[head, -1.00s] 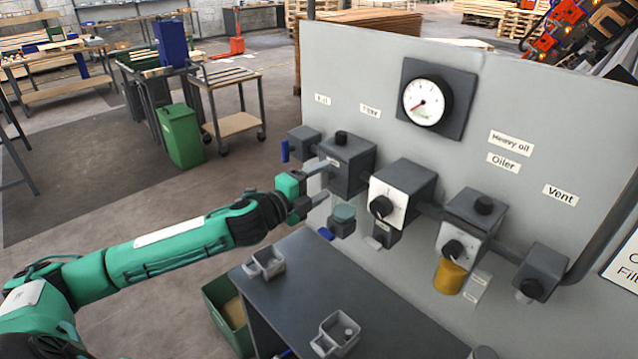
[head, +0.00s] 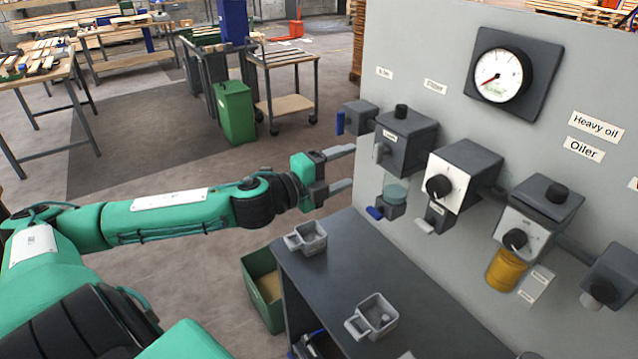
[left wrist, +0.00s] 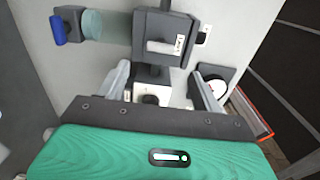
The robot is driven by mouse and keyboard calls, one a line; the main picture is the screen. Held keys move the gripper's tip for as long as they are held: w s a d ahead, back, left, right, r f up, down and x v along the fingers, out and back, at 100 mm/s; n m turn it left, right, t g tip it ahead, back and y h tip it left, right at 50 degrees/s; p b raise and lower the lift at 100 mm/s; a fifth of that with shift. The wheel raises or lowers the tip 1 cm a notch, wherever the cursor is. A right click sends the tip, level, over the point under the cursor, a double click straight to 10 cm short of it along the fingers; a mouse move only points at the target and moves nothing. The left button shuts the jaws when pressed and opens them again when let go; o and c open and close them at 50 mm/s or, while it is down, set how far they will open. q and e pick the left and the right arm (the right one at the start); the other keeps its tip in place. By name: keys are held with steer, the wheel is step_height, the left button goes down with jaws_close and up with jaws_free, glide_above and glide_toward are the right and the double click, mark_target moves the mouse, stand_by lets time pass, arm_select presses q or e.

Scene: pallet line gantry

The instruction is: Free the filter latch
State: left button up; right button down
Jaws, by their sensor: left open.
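The filter (head: 408,138) is a dark grey block on the panel, with a clear teal bowl (head: 396,191) under it and a blue-handled drain (head: 376,212) below. A small pale latch lever (head: 378,152) is on its front face. In the left wrist view, the latch (left wrist: 160,47) shows as a pale bar on the filter's dark face, beside a small white tag. My left gripper (head: 340,170) is open and empty, left of the filter, its fingers pointing at it with a gap. In the left wrist view, the latch lies beyond the fingertips (left wrist: 160,78). My right gripper is out of view.
A regulator (head: 465,175), an oiler with an amber bowl (head: 507,268) and a gauge (head: 501,77) are to the right. A blue-handled valve (head: 358,118) is left of the filter. A dark bench (head: 350,262) with grey cups stands below.

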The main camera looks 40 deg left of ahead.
arm_select(q)
steer(key=shift+b+v, duration=0.45)
steer(key=shift+v, duration=2.15)
steer(key=shift+a, duration=0.15)
